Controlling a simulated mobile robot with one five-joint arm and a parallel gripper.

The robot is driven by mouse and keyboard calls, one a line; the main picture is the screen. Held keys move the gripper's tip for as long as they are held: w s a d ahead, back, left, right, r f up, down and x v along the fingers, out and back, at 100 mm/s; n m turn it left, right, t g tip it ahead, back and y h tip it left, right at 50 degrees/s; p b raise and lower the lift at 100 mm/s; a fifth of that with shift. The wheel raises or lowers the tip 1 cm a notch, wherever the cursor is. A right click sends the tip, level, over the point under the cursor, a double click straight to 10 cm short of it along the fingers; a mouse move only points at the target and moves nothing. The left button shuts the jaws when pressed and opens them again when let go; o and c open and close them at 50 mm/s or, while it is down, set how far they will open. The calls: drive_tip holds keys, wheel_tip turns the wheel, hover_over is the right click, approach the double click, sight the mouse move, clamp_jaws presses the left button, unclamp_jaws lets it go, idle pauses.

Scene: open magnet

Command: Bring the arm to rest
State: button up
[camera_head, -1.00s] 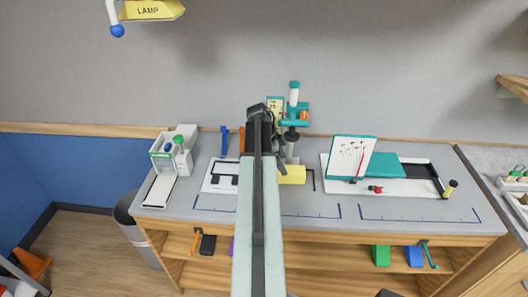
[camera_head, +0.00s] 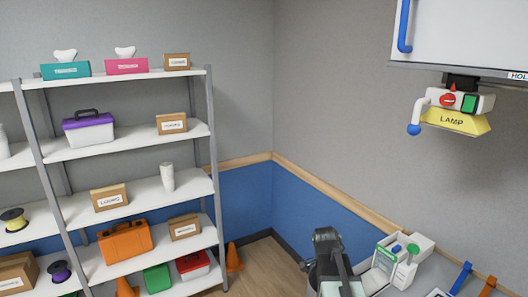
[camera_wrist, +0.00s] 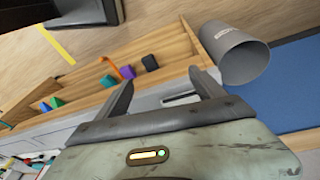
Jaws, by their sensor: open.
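My gripper (camera_wrist: 163,88) is open in the wrist view, its two dark fingers spread apart. Nothing is held between them. Beyond the fingers lie the bench edge and its lower wooden shelf (camera_wrist: 165,45). In the head view the dark end of my arm (camera_head: 328,250) shows at the bottom, left of the white box with green-capped items (camera_head: 395,255). The fingertips cannot be made out there.
A grey bin (camera_wrist: 238,55) stands beside the bench end. A tall shelf rack (camera_head: 140,137) with boxes and cases fills the left of the head view. A yellow lamp (camera_head: 455,120) hangs at upper right. An orange cone (camera_head: 234,258) stands in the floor corner.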

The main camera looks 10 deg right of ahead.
drive_tip(key=s+a+n+y, duration=0.2)
drive_tip(key=s+a+n, duration=0.1)
drive_tip(key=a+n, duration=1.2)
drive_tip(key=shift+s+a+f+n, duration=0.35)
drive_tip(key=shift+s+a+n, duration=0.05)
drive_tip(key=shift+a, duration=0.1)
